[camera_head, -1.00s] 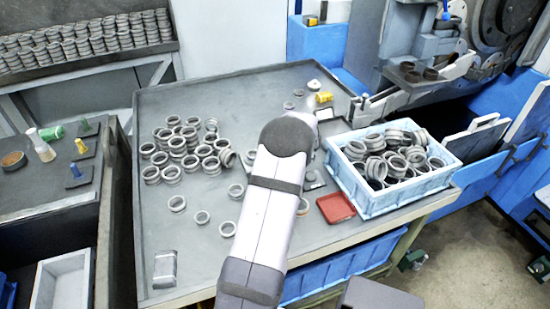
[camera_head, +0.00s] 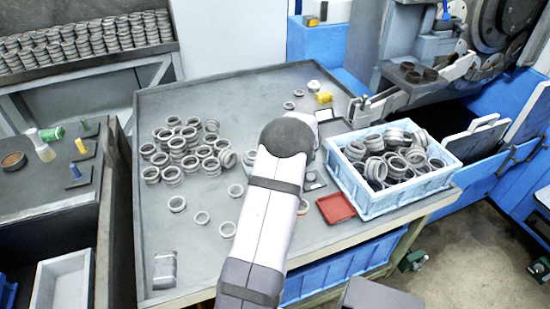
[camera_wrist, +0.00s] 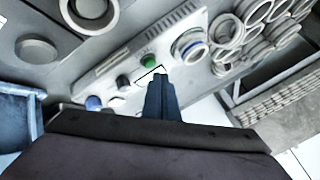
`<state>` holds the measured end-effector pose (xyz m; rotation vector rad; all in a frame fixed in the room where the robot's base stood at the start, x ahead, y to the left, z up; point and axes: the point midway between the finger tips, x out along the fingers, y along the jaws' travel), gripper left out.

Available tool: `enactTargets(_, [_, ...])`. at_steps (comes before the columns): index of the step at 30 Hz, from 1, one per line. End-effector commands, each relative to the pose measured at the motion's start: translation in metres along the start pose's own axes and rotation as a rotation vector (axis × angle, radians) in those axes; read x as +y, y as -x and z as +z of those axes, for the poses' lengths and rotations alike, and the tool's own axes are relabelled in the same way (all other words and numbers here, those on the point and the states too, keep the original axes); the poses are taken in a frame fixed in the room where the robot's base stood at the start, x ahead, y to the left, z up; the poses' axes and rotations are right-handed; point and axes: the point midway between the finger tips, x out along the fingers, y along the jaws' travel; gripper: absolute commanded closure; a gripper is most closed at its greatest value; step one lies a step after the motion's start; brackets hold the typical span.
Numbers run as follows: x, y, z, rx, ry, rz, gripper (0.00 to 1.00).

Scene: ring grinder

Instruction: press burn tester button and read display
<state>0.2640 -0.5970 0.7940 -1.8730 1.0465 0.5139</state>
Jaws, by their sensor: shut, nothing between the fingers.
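The burn tester (camera_wrist: 122,80) is a light grey panel in the wrist view, set at a slant. It carries a green button (camera_wrist: 149,61), a small white display (camera_wrist: 150,76), and a blue button (camera_wrist: 93,103) with pale knobs beside it. A ring (camera_wrist: 190,48) sits at its right end. My gripper (camera_wrist: 158,78) is shut and empty. Its tips appear over the panel just below the green button and partly cover the display; I cannot tell whether they touch, and no reading is legible. In the head view my arm hides most of the tester.
Many grey rings (camera_head: 185,148) lie on the grey table (camera_head: 200,265) left of my arm. A blue crate (camera_head: 412,197) of rings and a red tray (camera_head: 335,208) are to the right. A yellow part (camera_head: 324,97) lies at the back.

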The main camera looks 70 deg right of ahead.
Motion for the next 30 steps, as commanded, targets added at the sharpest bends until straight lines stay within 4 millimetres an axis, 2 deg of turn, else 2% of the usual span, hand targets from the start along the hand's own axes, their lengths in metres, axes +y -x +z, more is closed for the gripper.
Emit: enactTargets(30, [0.0039, -0.0055, 0.0038, 0.001, 0.000, -0.001, 1.00])
